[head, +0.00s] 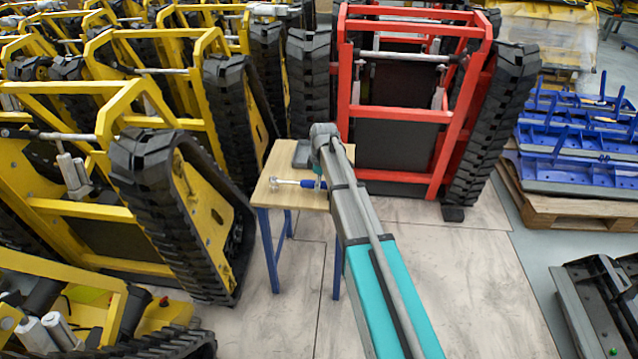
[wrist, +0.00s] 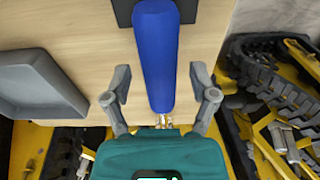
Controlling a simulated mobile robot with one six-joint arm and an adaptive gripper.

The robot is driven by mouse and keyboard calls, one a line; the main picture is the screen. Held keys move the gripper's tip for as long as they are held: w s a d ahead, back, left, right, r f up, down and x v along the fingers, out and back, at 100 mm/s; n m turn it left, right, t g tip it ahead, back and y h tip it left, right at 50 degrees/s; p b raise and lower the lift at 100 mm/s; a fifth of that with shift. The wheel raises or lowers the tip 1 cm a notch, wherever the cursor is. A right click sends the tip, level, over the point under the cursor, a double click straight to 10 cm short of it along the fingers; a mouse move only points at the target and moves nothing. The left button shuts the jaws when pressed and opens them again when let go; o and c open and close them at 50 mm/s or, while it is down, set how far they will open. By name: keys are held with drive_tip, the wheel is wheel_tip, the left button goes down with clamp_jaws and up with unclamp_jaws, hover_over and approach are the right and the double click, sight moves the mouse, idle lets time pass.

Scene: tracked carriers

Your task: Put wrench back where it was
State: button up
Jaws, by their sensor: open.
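The wrench (head: 311,184) has a blue handle and a shiny metal end that points left over the small wooden table (head: 283,200). In the wrist view the blue handle of the wrench (wrist: 156,60) runs between the two fingers of my gripper (wrist: 160,84). My gripper is open, with a visible gap on each side of the handle. The metal end is mostly hidden by the gripper body. A dark square pad (wrist: 123,12) lies partly under the handle's far end. In the head view my arm hides the fingers and part of the tabletop.
A shallow grey tray (wrist: 38,85) sits on the table beside the wrench. Yellow tracked carriers (head: 150,110) crowd the left, and a red one (head: 400,115) stands close behind the table. Blue parts (head: 570,140) lie on a pallet at right. Floor in front is clear.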

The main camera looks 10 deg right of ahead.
wheel_tip(320, 180, up, 12)
drive_tip(key=d+p, duration=0.1)
drive_tip(key=p, duration=1)
drive_tip(key=shift+s+f, duration=0.15)
idle(0.6)
drive_tip(key=s+m+h, duration=0.1)
drive_tip(key=s+m, duration=1.3)
drive_tip(key=s, duration=1.4)
drive_tip(key=shift+s+a, duration=0.4)
wheel_tip(320, 180, up, 14)
drive_tip(key=p, duration=1.5)
drive_tip(key=shift+r, duration=0.25)
